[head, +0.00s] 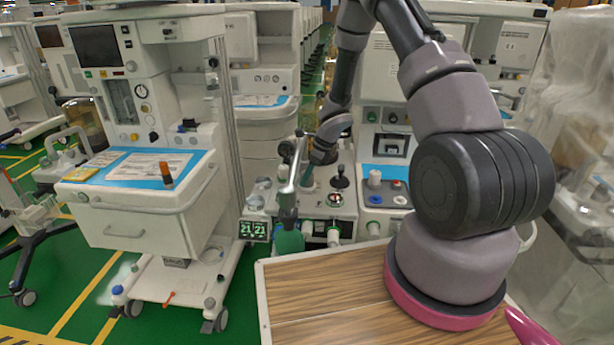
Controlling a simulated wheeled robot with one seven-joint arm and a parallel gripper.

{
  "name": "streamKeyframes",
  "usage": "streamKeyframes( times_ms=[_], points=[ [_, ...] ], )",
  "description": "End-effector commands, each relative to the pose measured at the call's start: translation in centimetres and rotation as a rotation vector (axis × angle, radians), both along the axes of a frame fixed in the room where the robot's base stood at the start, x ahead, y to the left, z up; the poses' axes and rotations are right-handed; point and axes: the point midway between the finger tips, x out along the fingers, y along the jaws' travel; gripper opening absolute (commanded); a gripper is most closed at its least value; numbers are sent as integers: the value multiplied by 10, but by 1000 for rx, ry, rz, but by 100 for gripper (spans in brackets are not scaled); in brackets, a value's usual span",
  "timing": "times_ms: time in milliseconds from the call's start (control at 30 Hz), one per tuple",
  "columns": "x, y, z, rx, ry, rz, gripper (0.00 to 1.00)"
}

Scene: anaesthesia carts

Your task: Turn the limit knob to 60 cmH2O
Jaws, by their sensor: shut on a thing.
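My gripper (309,180) reaches down from the upper right to the top of the grey breathing-circuit block (318,207) on the cart in front of me. It is shut on what appears to be the limit knob. The fingers and the knob are small here and partly covered by my wrist and a silver bag arm. The knob's scale and pointer cannot be read.
The silver bag arm (295,165) stands just left of my gripper, with a green bag (289,241) below it. A black-topped part (340,182) stands close on the right. A green-lit display (254,230) is at lower left. Another anaesthesia cart (150,225) stands further left.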

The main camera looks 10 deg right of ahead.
Motion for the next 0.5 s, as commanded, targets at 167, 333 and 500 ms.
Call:
streamKeyframes(
  times_ms=[167, 333, 500],
  points=[
    [1, 0, 0, 2, 0, -172, 1],
    [0, 1, 0, -1, 3, -295, 1],
    [0, 1, 0, 0, 2, -362, 1]
  ],
)
